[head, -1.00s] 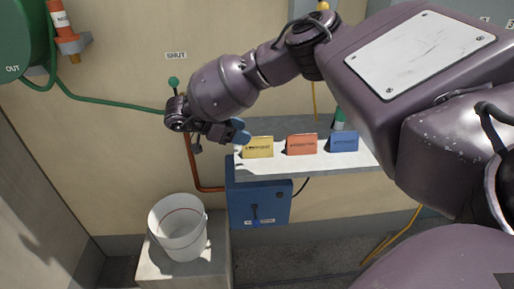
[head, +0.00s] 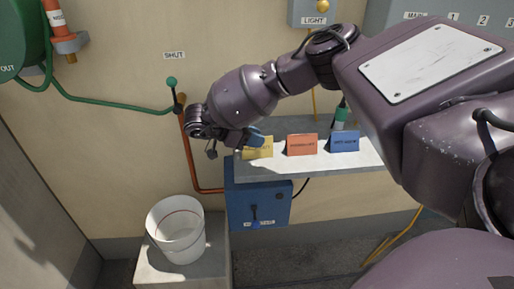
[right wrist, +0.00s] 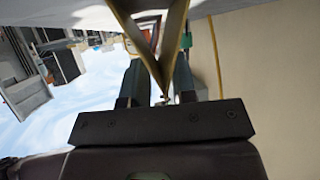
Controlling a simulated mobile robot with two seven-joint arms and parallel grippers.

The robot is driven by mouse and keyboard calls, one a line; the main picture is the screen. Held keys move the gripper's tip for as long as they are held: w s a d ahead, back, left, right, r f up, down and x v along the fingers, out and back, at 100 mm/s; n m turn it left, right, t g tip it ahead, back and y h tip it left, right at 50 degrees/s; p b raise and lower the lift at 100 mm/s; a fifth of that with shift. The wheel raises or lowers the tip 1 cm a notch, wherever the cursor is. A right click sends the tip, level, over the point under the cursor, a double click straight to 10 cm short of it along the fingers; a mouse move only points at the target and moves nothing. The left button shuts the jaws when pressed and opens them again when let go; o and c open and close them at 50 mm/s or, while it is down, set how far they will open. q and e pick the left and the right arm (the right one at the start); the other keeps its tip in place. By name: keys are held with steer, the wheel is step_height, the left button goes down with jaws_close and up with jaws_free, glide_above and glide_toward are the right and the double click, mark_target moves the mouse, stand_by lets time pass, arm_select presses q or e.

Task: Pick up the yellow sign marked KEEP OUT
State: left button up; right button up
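The yellow sign (head: 261,150) is a small folded tent card at the left end of a grey shelf (head: 310,172). Its lettering is too small and too covered to read fully. My right gripper (head: 252,139) is at its top left and hides part of it. In the right wrist view the sign (right wrist: 150,22) shows end-on as a V, upside down. Its fold lies between the two blue-grey fingers of my right gripper (right wrist: 160,82). The fingers stand apart, one on each side, with no clear grip on it. My left gripper is not in view.
An orange sign (head: 302,145) and a blue sign (head: 344,141) stand right of the yellow one, with a green-topped object (head: 341,116) behind. A blue box (head: 250,205) hangs below the shelf. A white bucket (head: 180,240) stands lower left. A green-knobbed lever (head: 172,83) is on the wall.

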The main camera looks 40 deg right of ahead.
steer(key=shift+c, duration=1.2)
